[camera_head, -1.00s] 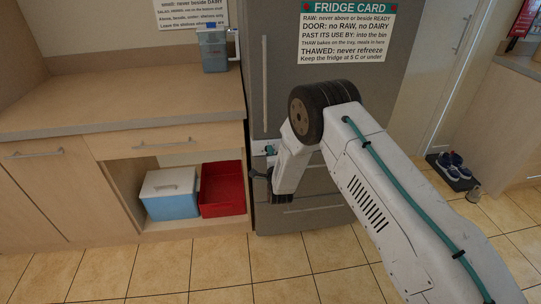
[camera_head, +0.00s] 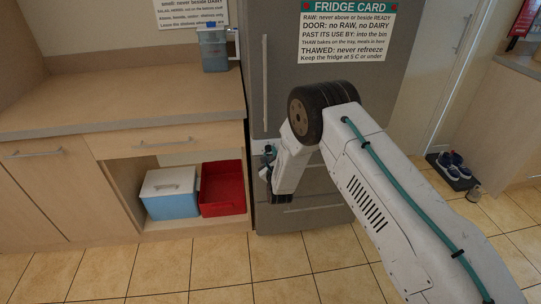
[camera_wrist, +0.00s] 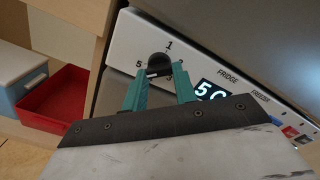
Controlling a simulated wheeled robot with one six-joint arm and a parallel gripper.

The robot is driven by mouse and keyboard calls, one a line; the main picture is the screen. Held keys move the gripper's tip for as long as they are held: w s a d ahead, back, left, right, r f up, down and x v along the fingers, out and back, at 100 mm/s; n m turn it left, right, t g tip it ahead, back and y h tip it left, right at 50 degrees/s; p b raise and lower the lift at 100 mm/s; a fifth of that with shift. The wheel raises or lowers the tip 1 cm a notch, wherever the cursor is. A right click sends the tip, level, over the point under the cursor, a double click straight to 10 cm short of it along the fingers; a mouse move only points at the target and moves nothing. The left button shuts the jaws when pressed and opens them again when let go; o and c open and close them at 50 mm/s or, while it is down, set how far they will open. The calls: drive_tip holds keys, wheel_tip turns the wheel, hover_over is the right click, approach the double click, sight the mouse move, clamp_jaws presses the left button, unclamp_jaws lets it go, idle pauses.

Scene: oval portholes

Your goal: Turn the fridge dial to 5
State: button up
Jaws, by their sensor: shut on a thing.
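The fridge dial (camera_wrist: 159,63) is a dark round knob on a white panel in the wrist view. In the head view my gripper (camera_head: 267,158) is at the fridge front, partly hidden by my wrist, and the dial is hidden. The fridge (camera_head: 285,100) is grey.
The panel's display (camera_wrist: 212,91) reads 5 C beside the word FRIDGE. A red tray (camera_head: 222,188) and a blue-and-white cool box (camera_head: 169,193) sit in the open cupboard at left. A fridge card (camera_head: 347,32) hangs on the door. Shoes (camera_head: 452,164) stand at right.

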drive_tip(key=shift+f+m, duration=0.1)
drive_tip(key=shift+m, duration=0.9)
drive_tip(key=o, duration=1)
drive_tip(key=shift+s, duration=0.1)
drive_tip(key=s, duration=0.5)
drive_tip(key=s+d, duration=0.1)
drive_tip(key=s, duration=0.1)
drive_tip(key=shift+s, duration=0.3)
